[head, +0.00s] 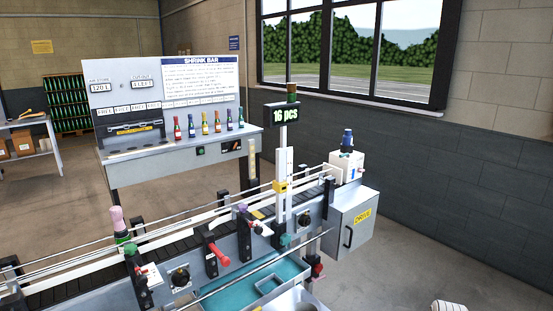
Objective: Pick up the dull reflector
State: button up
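I cannot pick out the dull reflector for certain in the head view. The conveyor machine (165,262) runs from the lower left to the middle right. Mounted on its front side are small fittings, including one with a red handle (219,255) and a black-and-white one (146,284). A teal tray (215,297) lies below the conveyor's front side, and a grey rounded item beside it is cut off by the bottom edge. My gripper is not in view.
A console (168,100) with a row of several coloured bottles stands behind the conveyor. A post carries a "16 pcs" display (285,114). The drive cabinet (350,228) closes the conveyor's right end. A white striped item (448,306) is cut off at the bottom.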

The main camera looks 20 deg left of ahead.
aim_at(251, 154)
jog(key=u, duration=0.05)
jog(key=i, duration=0.7)
jog(key=u, duration=0.7)
jog(key=i, duration=0.75)
jog(key=u, duration=0.6)
jog(key=k, duration=0.9)
jog(key=u, duration=0.2)
jog(key=i, duration=0.3)
jog(key=z, duration=0.05)
